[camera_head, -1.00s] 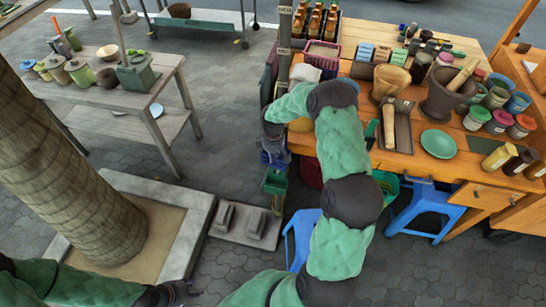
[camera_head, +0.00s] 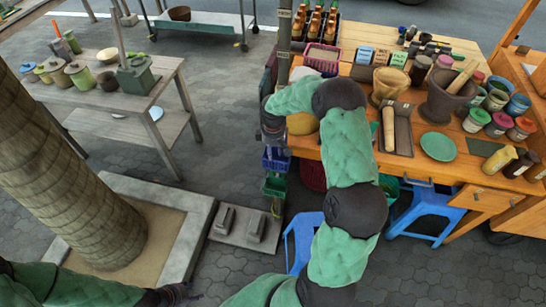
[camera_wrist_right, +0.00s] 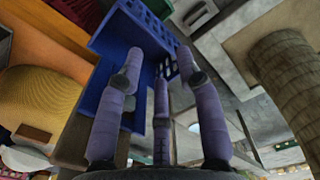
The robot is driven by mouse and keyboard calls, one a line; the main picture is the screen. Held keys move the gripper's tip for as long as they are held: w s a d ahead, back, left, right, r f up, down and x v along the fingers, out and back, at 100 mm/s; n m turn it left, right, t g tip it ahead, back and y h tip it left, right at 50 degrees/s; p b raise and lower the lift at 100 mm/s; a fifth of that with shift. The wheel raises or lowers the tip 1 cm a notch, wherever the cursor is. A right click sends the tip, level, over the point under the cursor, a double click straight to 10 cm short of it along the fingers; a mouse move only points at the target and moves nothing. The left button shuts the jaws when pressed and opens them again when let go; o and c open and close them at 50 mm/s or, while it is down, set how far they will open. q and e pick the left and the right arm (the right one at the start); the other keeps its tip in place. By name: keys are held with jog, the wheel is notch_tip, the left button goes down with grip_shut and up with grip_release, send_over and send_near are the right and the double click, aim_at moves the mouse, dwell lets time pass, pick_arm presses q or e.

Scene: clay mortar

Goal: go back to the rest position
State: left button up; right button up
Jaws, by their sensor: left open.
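My right arm reaches up the middle of the head view and bends left over the table's left edge. My right gripper (camera_wrist_right: 162,75) shows its purple fingers spread, with nothing between them, in the right wrist view. A blue basket (camera_wrist_right: 120,45) is close beyond the fingers; it also shows under the hand in the head view (camera_head: 276,160). In the head view the right fingers are mostly hidden. My left gripper (camera_head: 182,292) is low at the left of the head view, small and dark, away from any object.
A wooden table (camera_head: 459,167) holds a brown clay mortar (camera_head: 388,88), a dark mortar (camera_head: 438,103), a green plate (camera_head: 438,146) and several jars. A green basket (camera_head: 275,186) is below the blue one. A tree trunk (camera_head: 70,180) stands left.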

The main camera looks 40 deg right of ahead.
notch_tip(320, 180, up, 7)
dwell(0.3)
jog(key=s+a+f+m+y, duration=0.1)
jog(key=s+a+f+y, duration=0.15)
jog(key=a+f, duration=0.65)
jog(key=s+a+f+m+y, duration=0.1)
jog(key=s+a+f+m, duration=0.15)
jog(key=a+f, duration=0.65)
jog(key=s+a+f+m, duration=0.2)
jog(key=s+a, duration=0.4)
jog(key=s, duration=0.2)
jog(key=s+a+f+m, duration=0.2)
jog(key=s+a, duration=0.5)
jog(key=s, duration=0.1)
jog(key=shift+a+f+b, duration=0.25)
jog(key=shift+f+b, duration=0.05)
jog(key=shift+y, duration=0.25)
